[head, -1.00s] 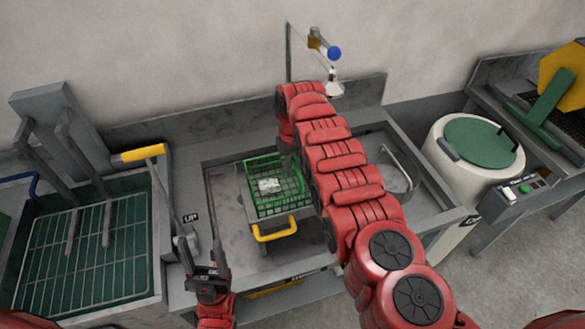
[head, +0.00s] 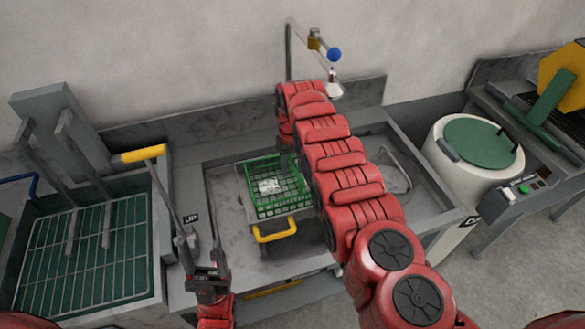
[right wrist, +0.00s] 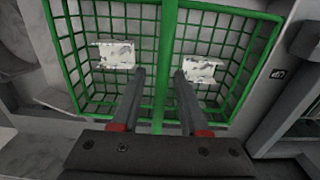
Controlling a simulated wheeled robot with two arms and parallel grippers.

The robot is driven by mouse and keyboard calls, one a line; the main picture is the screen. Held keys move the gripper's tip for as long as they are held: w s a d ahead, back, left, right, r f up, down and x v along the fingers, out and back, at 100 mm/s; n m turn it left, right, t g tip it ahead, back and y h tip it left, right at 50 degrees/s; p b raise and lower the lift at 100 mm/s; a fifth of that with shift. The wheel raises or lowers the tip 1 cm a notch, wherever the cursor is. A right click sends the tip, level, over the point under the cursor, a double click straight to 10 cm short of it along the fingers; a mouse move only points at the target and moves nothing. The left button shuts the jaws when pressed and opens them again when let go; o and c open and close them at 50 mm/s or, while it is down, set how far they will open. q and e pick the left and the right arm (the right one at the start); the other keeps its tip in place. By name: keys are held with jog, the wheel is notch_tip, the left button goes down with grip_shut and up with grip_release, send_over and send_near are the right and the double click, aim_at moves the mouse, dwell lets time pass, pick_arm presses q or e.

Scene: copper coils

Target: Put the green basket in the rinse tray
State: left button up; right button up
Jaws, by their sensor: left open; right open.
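The green wire basket (head: 262,203) is left of my right arm in the head view, with white pieces in it. It is over a grey tray with a yellow handle (head: 274,232) in the wide grey basin (head: 225,215). I cannot tell which of these is the rinse tray, or whether the basket touches the tray. My right gripper (right wrist: 160,72) is open above the basket, its fingers on either side of the basket's green bar (right wrist: 160,110). My right arm partly hides the basket's right side. My left gripper (head: 206,262) is open and empty at the basin's front left.
A tank with a wire rack (head: 85,260) is at the left, beside a yellow-handled lever (head: 143,154). A spray head (head: 334,88) hangs behind my right arm. A white drum with a green lid (head: 482,143) stands at the right.

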notch_tip(320, 180, up, 3)
jog(key=shift+f+p, duration=0.15)
jog(key=shift+p, duration=0.3)
notch_tip(320, 180, up, 4)
jog(key=b, duration=0.2)
jog(key=shift+f+b, duration=0.2)
jog(key=shift+b, duration=0.1)
notch_tip(320, 180, up, 4)
jog(key=shift+r, duration=0.1)
jog(key=shift+r+b, duration=0.3)
jog(key=shift+r, duration=0.15)
